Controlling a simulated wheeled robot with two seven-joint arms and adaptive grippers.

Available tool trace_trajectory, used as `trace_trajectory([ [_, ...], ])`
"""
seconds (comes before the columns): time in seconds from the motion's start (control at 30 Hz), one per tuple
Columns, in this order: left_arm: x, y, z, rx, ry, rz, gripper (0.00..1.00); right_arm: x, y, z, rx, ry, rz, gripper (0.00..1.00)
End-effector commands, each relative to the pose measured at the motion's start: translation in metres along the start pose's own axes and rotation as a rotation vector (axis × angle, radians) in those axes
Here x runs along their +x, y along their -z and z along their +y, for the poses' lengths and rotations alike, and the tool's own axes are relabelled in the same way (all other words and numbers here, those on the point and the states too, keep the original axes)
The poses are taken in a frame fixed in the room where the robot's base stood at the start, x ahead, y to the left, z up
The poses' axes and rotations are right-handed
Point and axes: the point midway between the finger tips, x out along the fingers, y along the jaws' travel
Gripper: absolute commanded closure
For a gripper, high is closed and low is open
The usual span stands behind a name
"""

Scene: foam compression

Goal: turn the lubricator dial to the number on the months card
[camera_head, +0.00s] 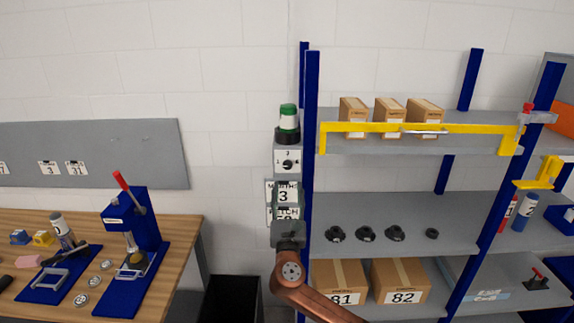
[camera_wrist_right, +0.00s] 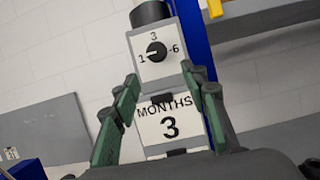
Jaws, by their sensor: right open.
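The lubricator (camera_head: 289,120) has a green cap and a black collar. It stands beside the blue shelf post, above a white dial plate marked 1, 3 and 6. Its black dial knob (camera_head: 288,162) is in the middle of the plate. In the right wrist view the knob (camera_wrist_right: 157,51) has a pale mark that seems to face the 1. The months card (camera_head: 284,196) reads 3; the wrist view shows the card (camera_wrist_right: 168,128) between my fingers. My right gripper (camera_wrist_right: 159,76) is open and empty, its green fingertips just below the knob. My left gripper is out of view.
A blue shelf (camera_head: 400,215) with boxes and black parts stands close on the right. A yellow bar (camera_head: 400,128) crosses its upper level. A wooden bench (camera_head: 185,235) with a blue press is at left.

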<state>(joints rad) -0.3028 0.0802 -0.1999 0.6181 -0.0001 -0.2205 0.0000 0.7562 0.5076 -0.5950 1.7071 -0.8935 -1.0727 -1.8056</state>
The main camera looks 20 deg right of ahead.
Motion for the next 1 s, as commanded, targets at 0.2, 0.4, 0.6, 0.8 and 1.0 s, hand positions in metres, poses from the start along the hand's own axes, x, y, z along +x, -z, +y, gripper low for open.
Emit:
trace_trajectory([
  [0.2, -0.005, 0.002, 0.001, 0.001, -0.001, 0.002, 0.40, 0.015, -0.019, 0.002, -0.026, 0.002, -0.030, 0.59],
  [0.4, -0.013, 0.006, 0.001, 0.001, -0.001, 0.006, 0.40, 0.048, -0.020, 0.002, -0.025, 0.003, -0.028, 0.59],
  [0.6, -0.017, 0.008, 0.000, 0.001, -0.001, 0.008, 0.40, 0.071, -0.019, 0.002, -0.023, 0.002, -0.026, 0.59],
  [0.8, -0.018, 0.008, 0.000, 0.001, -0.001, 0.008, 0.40, 0.077, -0.018, 0.002, -0.022, 0.001, -0.026, 0.59],
  [1.0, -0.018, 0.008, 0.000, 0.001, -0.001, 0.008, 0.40, 0.077, -0.018, 0.002, -0.021, 0.001, -0.026, 0.61],
])
